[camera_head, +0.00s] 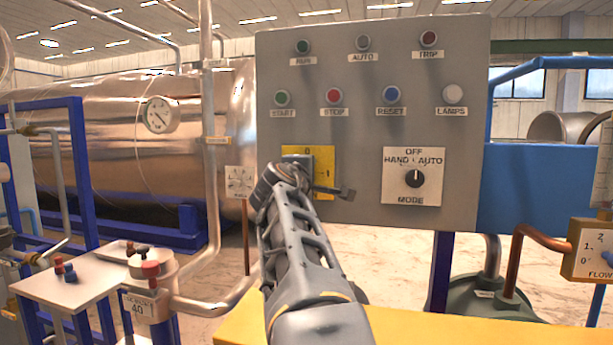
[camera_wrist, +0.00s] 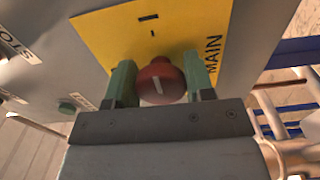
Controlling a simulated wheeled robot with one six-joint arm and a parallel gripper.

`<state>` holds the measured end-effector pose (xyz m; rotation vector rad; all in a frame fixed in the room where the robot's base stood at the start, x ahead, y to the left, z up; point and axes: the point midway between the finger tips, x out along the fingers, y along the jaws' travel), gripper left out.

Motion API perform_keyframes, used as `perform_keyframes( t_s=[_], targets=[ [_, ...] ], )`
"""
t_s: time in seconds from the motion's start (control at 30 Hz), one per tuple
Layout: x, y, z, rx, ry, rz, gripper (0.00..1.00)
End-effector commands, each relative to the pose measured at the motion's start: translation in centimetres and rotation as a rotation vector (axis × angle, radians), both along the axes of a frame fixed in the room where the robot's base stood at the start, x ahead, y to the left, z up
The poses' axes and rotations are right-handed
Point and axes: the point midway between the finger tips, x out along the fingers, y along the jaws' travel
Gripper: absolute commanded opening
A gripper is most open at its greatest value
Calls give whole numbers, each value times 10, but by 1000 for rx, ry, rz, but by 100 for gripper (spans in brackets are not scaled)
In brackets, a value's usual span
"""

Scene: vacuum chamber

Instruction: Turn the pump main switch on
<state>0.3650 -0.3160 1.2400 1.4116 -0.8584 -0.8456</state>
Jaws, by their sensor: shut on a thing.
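The pump main switch is a red round knob (camera_wrist: 160,82) with a white line on a yellow plate (camera_wrist: 110,40) lettered MAIN. In the wrist view the line points roughly toward a small dark mark near the plate's upper edge. The plate also shows in the head view (camera_head: 324,160), with 0 at its top and 1 at its right. My gripper (camera_wrist: 163,84) has its two green fingers on either side of the knob, shut on it. In the head view my gripper (camera_head: 305,172) covers the knob and the plate's lower left.
The grey panel (camera_head: 380,120) also carries the mode selector (camera_head: 414,178) to the right, and the green start (camera_head: 282,98), red stop (camera_head: 334,97) and blue reset (camera_head: 392,95) buttons above. A yellow beam (camera_head: 420,328) runs below the panel. A small table (camera_head: 75,280) stands left.

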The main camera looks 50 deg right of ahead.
Motion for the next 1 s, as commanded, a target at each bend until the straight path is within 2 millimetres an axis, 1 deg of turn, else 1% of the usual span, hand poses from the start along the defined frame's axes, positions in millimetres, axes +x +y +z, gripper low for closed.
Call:
perform_keyframes(
  t_s=[0.03, 0.27, 0.57, 0.67, 0.77, 1.0],
  targets=[
    [0, 0, -1, 3, -1, 0, 50],
    [0, 0, 0, 1, 0, 0, 71],
    [-1, 3, 0, -1, 0, 1, 71],
    [-6, 12, -1, -2, -2, 2, 71],
    [-14, 28, -3, -1, -4, 4, 71],
    [-37, 74, -3, -2, -5, 6, 71]
  ],
)
